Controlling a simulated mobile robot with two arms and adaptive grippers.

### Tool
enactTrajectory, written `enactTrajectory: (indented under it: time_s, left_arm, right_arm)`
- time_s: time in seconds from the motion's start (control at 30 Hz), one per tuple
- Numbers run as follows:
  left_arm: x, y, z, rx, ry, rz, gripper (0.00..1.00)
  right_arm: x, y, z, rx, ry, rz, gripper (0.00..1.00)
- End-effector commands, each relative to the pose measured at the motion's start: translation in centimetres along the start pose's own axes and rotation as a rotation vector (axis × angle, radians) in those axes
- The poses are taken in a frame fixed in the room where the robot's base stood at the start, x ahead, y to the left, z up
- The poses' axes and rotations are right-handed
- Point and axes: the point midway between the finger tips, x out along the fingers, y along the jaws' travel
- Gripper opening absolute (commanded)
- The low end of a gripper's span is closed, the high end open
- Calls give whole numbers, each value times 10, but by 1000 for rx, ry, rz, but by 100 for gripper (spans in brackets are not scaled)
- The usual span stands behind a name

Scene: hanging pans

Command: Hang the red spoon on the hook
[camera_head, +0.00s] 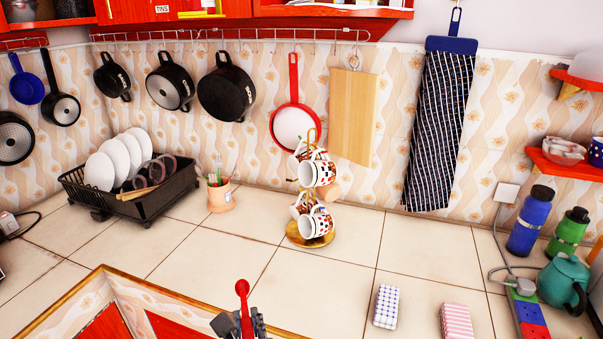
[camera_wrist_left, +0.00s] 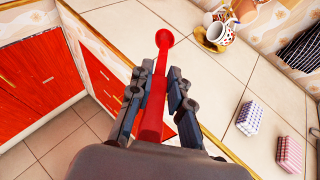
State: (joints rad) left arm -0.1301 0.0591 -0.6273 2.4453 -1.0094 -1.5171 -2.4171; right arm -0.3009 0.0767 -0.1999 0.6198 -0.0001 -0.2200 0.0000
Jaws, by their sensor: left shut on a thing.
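The red spoon (camera_head: 242,290) stands up out of my left gripper (camera_head: 240,325) at the bottom of the head view, its round end upward. In the left wrist view the spoon (camera_wrist_left: 152,105) lies between the two dark fingers of my left gripper (camera_wrist_left: 160,95), which is shut on it. The hook rail (camera_head: 230,36) runs along the wall under the red shelf, with several small hooks. Pans and a board hang from it, and some hooks are bare. The spoon is well below and in front of the rail. My right gripper is not in view.
A mug tree (camera_head: 310,232) with several mugs stands mid-counter. A black dish rack (camera_head: 150,205) with plates is at left, a utensil cup (camera_head: 220,197) beside it. A cutting board (camera_head: 352,115) and striped apron (camera_head: 438,130) hang on the wall. Bottles and a teapot (camera_head: 565,283) are at right.

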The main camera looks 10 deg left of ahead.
Motion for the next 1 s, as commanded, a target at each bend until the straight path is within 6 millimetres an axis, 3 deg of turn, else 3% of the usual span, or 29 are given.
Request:
enactTrajectory:
  time_s: [0.17,0.33,0.47,0.63,0.8,1.0]
  left_arm:
    - [3,-1,1,-2,-1,6,0]
    - [31,-4,6,-25,-2,69,0]
    - [77,-2,14,-66,-2,174,0]
    - [145,18,28,-138,-3,339,0]
    - [203,52,44,-210,-2,507,0]
    - [254,98,60,-291,0,699,0]
  right_arm:
    - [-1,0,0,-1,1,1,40]
    - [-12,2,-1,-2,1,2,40]
    - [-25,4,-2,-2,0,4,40]
    - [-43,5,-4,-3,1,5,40]
    - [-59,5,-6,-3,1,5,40]
    - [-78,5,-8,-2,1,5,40]
